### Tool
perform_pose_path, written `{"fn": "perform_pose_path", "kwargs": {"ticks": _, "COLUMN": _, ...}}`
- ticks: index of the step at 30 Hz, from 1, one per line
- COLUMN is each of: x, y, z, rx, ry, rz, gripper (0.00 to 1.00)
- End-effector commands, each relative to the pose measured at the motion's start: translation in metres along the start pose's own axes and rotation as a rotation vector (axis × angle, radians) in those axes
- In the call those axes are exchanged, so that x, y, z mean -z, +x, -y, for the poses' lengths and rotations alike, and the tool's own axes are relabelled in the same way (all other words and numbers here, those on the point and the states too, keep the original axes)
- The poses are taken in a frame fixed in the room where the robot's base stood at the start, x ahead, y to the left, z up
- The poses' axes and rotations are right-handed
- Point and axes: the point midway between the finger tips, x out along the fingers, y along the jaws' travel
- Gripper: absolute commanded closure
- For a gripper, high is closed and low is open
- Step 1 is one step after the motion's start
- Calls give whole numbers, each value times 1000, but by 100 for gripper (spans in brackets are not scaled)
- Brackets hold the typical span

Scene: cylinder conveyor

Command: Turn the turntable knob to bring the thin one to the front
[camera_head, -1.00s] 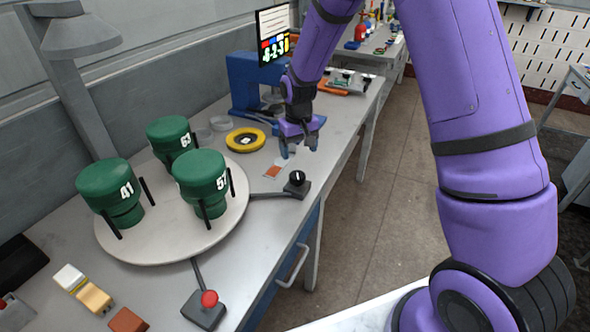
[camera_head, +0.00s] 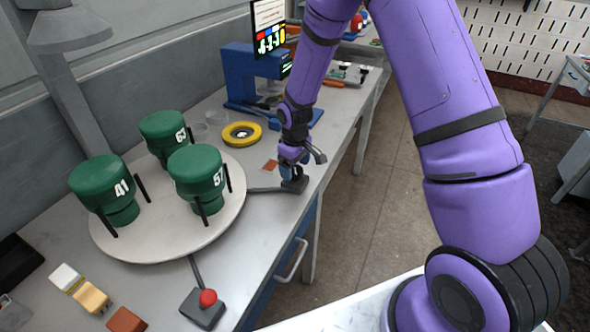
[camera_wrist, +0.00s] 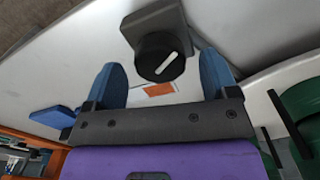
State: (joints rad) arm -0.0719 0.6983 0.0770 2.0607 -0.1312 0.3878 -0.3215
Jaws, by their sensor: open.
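The white round turntable (camera_head: 165,240) stands on the bench at the left. It holds three green cylinders with wider tops, marked 41 (camera_head: 105,188), 63 (camera_head: 165,135) and 57 (camera_head: 198,172). Cylinder 57 is nearest the knob side, 41 is at the left, 63 at the back. The black knob (camera_wrist: 160,58) with a white line sits on a dark base, joined to the turntable by a dark bar. My gripper (camera_head: 294,168) is above the knob base (camera_head: 294,185). In the wrist view the knob lies between and ahead of my open blue fingertips (camera_wrist: 162,80); I cannot tell if they touch it.
A red button on a dark box (camera_head: 205,305) stands at the bench's front. A yellow ring (camera_head: 242,134) and a blue machine (camera_head: 250,80) are behind. An orange card (camera_head: 270,165) lies near the knob. Small blocks (camera_head: 90,297) lie at front left.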

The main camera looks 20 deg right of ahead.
Motion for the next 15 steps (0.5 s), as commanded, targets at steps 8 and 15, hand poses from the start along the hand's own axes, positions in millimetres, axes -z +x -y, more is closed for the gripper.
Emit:
{"fn": "perform_pose_path", "kwargs": {"ticks": 8, "x": 0, "y": 17, "z": 0, "rx": 0, "ry": 1, "rz": -1, "gripper": 20}}
{"fn": "perform_pose_path", "kwargs": {"ticks": 15, "x": 0, "y": 17, "z": 0, "rx": -1, "ry": 1, "rz": -1, "gripper": 20}}
